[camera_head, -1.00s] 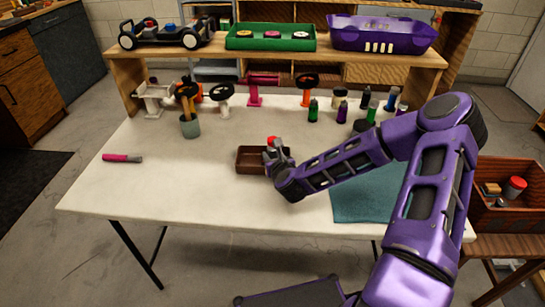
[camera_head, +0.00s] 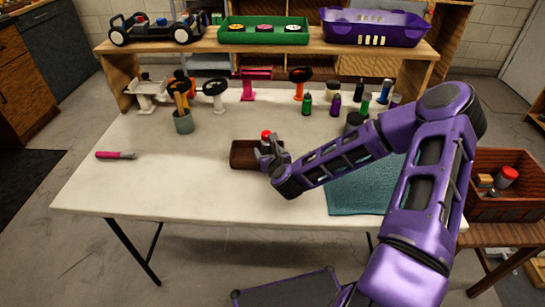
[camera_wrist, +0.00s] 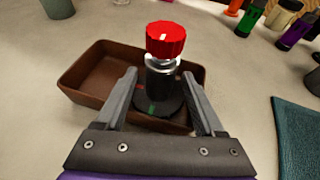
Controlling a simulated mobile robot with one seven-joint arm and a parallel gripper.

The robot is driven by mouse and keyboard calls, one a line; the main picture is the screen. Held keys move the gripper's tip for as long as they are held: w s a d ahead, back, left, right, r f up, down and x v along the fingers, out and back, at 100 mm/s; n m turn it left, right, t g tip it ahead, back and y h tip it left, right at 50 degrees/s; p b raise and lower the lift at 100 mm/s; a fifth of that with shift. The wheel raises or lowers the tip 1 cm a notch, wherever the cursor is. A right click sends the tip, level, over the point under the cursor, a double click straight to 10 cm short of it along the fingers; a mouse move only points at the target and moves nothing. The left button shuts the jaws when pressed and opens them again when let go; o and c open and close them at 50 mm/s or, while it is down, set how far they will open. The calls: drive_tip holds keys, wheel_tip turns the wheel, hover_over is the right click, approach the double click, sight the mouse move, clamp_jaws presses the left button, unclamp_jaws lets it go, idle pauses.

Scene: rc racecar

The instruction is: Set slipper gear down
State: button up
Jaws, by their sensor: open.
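The slipper gear, as I take it, is a part with a ribbed red knob, a silver shaft and a dark round base (camera_wrist: 160,77). It stands upright at the right part of a small brown tray (camera_wrist: 82,78), its base seemingly inside the walls. In the head view its red top (camera_head: 266,134) shows above the tray (camera_head: 243,156). My gripper (camera_wrist: 162,82) is open, with one finger on each side of the part and visible room between fingers and shaft. Part of the base and the tray's near wall are hidden by the gripper.
A teal mat (camera_head: 352,193) lies right of the tray. Several bottles (camera_head: 335,104) stand behind it. The white table (camera_head: 150,195) is clear at front left.

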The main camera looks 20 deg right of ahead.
drive_tip(key=p+v, duration=0.1)
drive_tip(key=v, duration=0.9)
drive_tip(key=shift+s+r, duration=0.1)
drive_tip(key=shift+r, duration=0.05)
